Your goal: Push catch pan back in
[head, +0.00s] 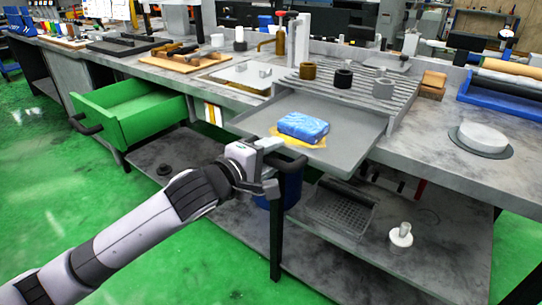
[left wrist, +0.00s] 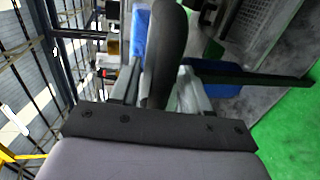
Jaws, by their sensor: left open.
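The catch pan (head: 350,129) is a shallow grey tray, pulled out past the bench front below a slatted rack. A blue packet (head: 303,127) lies on a yellow patch or cloth (head: 283,139) in it. A dark curved handle (head: 292,163) is at the pan's front edge. My left gripper (head: 268,166) is at this handle, fingers apart. In the left wrist view, a thick dark bar (left wrist: 166,50), apparently the handle, stands between the two fingers of my left gripper (left wrist: 158,88). I cannot tell whether the fingers touch it. My right gripper is not in view.
A green drawer (head: 135,112) stands open at the left. The rack (head: 345,86) holds several dark and grey rings. A lower shelf (head: 350,240) carries a wire basket (head: 338,208) and a pale knobbed part (head: 400,238). Green floor is clear in front.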

